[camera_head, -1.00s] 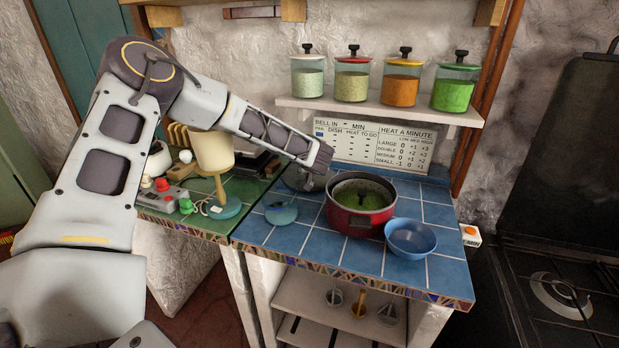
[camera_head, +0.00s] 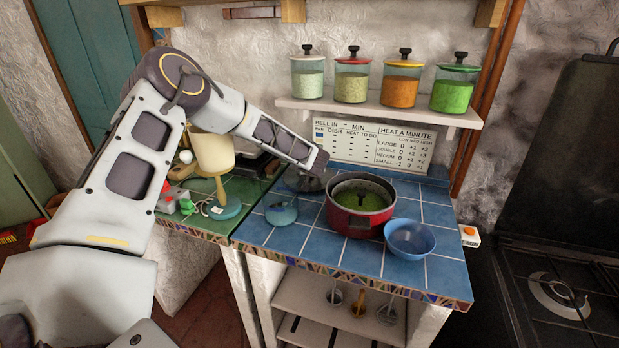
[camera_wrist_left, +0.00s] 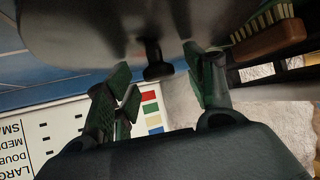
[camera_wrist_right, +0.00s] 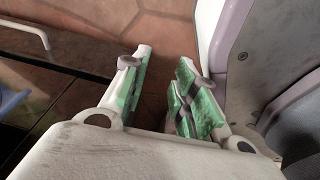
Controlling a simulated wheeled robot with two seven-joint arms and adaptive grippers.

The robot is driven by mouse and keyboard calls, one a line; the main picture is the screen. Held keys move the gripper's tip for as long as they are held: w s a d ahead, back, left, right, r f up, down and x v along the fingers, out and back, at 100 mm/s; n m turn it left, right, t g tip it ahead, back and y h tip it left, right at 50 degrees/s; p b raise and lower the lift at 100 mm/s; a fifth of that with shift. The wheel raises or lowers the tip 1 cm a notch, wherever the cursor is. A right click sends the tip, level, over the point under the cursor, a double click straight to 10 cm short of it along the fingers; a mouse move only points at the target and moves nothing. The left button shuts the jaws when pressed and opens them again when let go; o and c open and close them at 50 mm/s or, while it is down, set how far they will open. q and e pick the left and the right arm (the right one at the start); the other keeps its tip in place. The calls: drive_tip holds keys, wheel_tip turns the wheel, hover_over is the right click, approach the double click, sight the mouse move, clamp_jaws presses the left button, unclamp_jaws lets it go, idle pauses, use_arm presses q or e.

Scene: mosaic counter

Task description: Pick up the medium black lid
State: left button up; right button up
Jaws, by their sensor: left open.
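The black lid (camera_wrist_left: 90,35) fills the top of the left wrist view as a dark, smooth disc with a small black knob (camera_wrist_left: 156,62). My left gripper (camera_wrist_left: 162,76) is open, with its fingers on either side of the knob and apart from it. In the head view my left gripper (camera_head: 318,172) is at the back of the blue counter, left of the red pot. A dark thing (camera_head: 300,183), probably the lid, shows there partly hidden under my arm. My right gripper (camera_wrist_right: 164,66) is open and empty, over the reddish floor, outside the head view.
A red pot (camera_head: 350,223) with green contents and a blue bowl (camera_head: 411,238) stand to the right. A brush (camera_wrist_left: 268,42) shows near the lid. A sign (camera_head: 375,145) stands behind.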

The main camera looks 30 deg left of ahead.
idle(0.4)
use_arm(q)
clamp_jaws()
drive_tip(key=shift+r, duration=0.2)
